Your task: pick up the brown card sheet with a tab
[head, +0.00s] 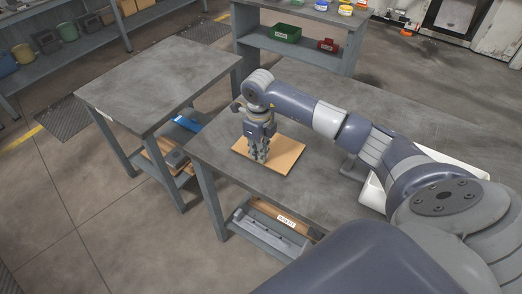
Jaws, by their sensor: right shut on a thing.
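The brown card sheet (285,157) lies on, or just above, the grey workbench (215,152) in front of me. Its tab is not clearly visible. My right gripper (259,160) points down over the left part of the sheet and is shut on it; the fingers hide that part of the sheet. I cannot tell whether the sheet is lifted off the bench. My left gripper is not in view.
A white tray (372,194) stands on the right of the bench, partly behind my arm. An empty grey table (160,80) stands to the left across a narrow gap. Behind is a bench with a green bin (287,33) and a red bin (327,46).

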